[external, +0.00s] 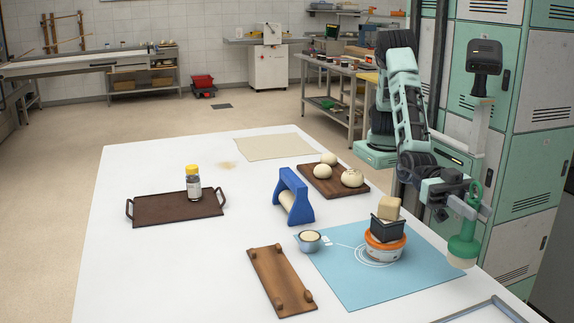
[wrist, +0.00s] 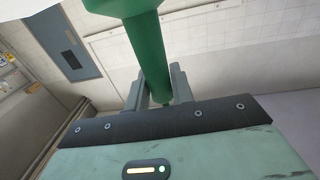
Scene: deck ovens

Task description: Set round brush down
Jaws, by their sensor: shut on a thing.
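The round brush (external: 464,246) is green with a pale bristle end pointing down. It hangs upright near the right corner of the blue mat (external: 345,285), close to the table's right edge. I cannot tell whether its bristles touch anything. My gripper (external: 477,205) is shut on the brush's handle. In the wrist view, the green brush (wrist: 148,45) passes between the two fingers of my gripper (wrist: 160,88); its bristles are out of that view.
On the mat, an orange-and-white round container (external: 384,250) carries a dark tray (external: 386,229) with a tan block (external: 389,207). A small bowl (external: 309,241) stands at the mat's left. A metal-rimmed tray (external: 480,312) lies at the front right. The table's front left is clear.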

